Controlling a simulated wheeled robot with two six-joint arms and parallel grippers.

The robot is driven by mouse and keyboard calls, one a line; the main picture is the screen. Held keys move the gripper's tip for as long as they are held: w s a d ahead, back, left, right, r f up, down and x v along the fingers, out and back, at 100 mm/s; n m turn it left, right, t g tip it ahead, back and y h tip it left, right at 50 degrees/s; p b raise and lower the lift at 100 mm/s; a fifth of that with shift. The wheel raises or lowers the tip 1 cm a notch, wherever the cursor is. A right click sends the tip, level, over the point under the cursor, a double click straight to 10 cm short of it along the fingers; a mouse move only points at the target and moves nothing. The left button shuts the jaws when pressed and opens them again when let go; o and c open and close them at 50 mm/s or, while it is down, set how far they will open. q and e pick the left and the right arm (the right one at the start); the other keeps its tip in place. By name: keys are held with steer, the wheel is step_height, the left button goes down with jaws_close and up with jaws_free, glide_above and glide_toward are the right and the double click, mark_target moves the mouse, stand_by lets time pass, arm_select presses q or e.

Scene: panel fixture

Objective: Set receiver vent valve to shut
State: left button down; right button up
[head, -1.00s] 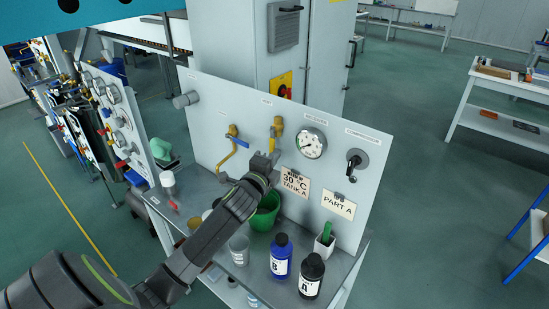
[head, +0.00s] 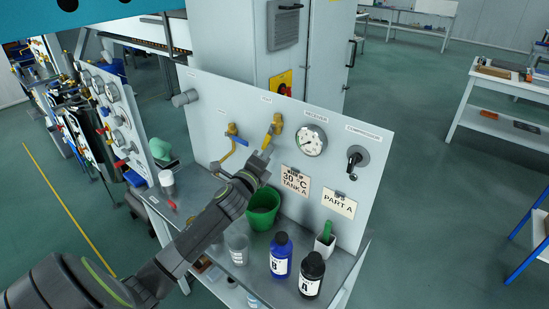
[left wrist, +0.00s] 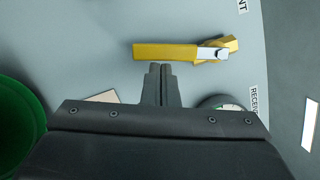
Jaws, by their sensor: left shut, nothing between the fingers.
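The vent valve (head: 277,124) is a brass valve with a yellow lever, under the VENT label on the grey upright panel. Its lever (head: 267,142) slants down and to the left from the pivot. In the left wrist view the yellow lever (left wrist: 165,51) lies across the picture just beyond my fingertips, with its pivot at the right end. My left gripper (head: 263,154) is shut and empty, close to the lever's free end; I cannot tell whether it touches. The fingertips (left wrist: 162,70) point at the lever. My right gripper is not in view.
A second valve (head: 231,130) sits left on the panel. The receiver gauge (head: 311,141) and a black compressor switch (head: 355,158) are to the right. Below, the shelf holds a green bucket (head: 263,210), a clear cup (head: 238,249), a blue bottle (head: 281,257) and a black bottle (head: 311,275).

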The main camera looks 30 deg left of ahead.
arm_select(q)
steer(key=a+m, duration=0.1)
steer(key=m, duration=0.1)
steer(key=a+m+b, duration=0.1)
steer(key=m, duration=0.1)
steer(key=shift+a+t+h+b, duration=0.25)
steer(key=shift+t+h+b, duration=0.05)
steer(key=shift+t, duration=0.1)
steer(key=shift+w+a+r+m+t+h+b, duration=0.15)
steer(key=shift+a+r+m+h+b, duration=0.6)
steer(key=shift+m, duration=1.25)
steer(key=shift+a+r+m+t+h+b, duration=0.2)
steer(key=shift+a+r+m+h+b, duration=0.45)
steer(key=shift+m, duration=1.35)
steer(key=shift+w+a+r+m+t+h+b, duration=0.15)
steer(key=shift+a+r+m+h+b, duration=0.55)
steer(key=shift+m, duration=1.3)
steer(key=shift+r, duration=0.1)
